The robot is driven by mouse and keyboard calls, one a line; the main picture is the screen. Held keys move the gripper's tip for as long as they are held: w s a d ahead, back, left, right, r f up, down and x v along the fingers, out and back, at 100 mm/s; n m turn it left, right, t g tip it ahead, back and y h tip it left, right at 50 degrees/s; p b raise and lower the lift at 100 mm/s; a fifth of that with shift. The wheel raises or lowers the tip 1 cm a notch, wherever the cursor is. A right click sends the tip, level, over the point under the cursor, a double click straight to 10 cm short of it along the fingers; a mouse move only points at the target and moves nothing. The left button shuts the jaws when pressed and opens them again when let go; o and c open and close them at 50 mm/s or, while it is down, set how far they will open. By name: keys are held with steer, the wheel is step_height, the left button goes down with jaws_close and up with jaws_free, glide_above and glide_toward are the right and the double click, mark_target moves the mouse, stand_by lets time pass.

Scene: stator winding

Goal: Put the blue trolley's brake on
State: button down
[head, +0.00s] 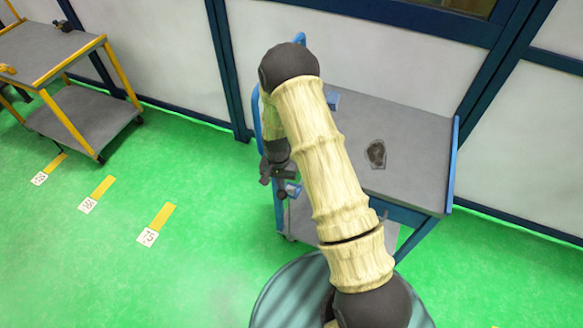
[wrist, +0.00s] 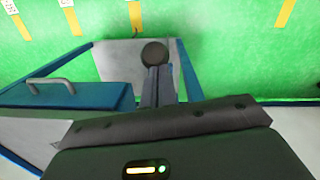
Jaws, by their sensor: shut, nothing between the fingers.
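The blue trolley (head: 415,135) has a grey top, a grey lower shelf and a blue frame. My arm crosses in front of its left part in the head view. My gripper (head: 281,191) hangs by the trolley's left end, below the top's level. In the wrist view my gripper (wrist: 158,72) is shut, with a round dark disc (wrist: 154,52) just beyond its fingertips; I cannot tell whether they touch. A blue part with a grey curved handle (wrist: 50,84) lies to the left. I cannot make out the brake or its setting.
A dark flat piece (head: 376,154) lies on the trolley's top. A yellow-framed trolley (head: 75,110) stands at the far left. Yellow floor strips with number cards (head: 148,237) lie on the open green floor. A white-panelled wall with dark blue posts (head: 150,60) runs behind.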

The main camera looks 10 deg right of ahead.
steer(key=s+a+f+b, duration=0.4)
steer(key=s+f+b, duration=0.2)
steer(key=f, duration=0.1)
steer(key=shift+s+f, duration=0.35)
steer(key=shift+s, duration=0.05)
steer(key=shift+a, duration=0.2)
step_height(320, 180, up, 5)
steer(key=w+p, duration=0.2)
steer(key=p, duration=0.2)
steer(key=s+a+r+b, duration=0.3)
steer(key=s+a, duration=0.3)
steer(key=s, duration=0.1)
steer(key=shift+r, duration=0.35)
steer(key=shift+w+d, duration=0.15)
